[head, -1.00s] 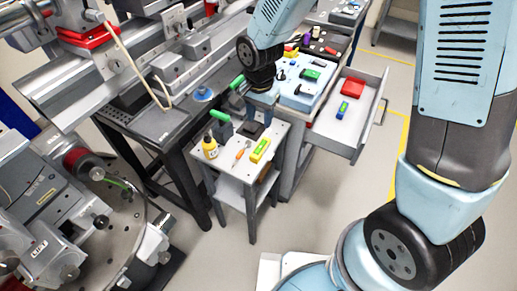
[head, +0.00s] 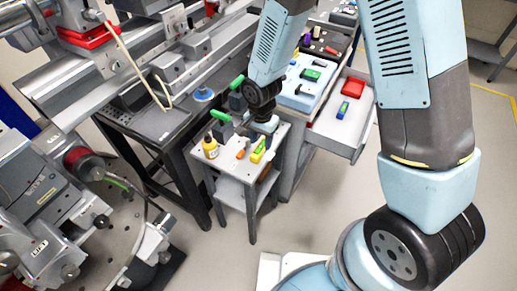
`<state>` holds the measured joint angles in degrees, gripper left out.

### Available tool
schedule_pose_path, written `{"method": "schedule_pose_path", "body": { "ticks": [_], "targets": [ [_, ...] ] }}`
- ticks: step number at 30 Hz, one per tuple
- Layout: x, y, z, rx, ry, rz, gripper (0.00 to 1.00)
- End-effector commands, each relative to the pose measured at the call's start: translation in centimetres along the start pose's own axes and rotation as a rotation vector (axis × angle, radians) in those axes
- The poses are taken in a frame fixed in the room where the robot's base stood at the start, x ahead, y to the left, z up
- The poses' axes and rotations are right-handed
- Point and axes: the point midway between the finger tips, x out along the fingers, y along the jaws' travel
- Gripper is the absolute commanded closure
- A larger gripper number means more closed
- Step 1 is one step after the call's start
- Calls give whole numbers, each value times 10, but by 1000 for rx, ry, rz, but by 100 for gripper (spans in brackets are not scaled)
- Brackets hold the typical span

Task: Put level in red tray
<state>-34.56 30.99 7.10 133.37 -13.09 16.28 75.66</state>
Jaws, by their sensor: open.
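The level (head: 257,154), a yellow-green bar, lies on the top of the small grey stand (head: 226,165). My gripper (head: 262,136) points down just above the far end of the level and hides part of it. The jaws are open, but the fingers are small and hard to make out. I cannot tell whether they touch the level. A small red tray (head: 354,87) sits in the pulled-out drawer (head: 331,124), right of the stand.
A yellow bottle (head: 210,147) and an orange-handled tool (head: 241,153) are on the stand. Green-handled tools (head: 222,115) stand behind. A blue-and-green item (head: 343,110) lies in the drawer. A light-blue tray (head: 300,96) with small parts is left of the drawer.

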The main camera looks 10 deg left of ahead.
Motion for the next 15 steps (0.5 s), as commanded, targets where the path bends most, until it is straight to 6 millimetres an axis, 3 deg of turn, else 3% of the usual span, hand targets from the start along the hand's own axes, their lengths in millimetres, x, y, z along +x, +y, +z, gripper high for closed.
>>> {"method": "schedule_pose_path", "body": {
  "ticks": [6, 15],
  "targets": [
    [19, 0, 0, 0, 0, 0, 53],
    [21, 0, 0, 1, 1, -1, 53]
  ]
}}
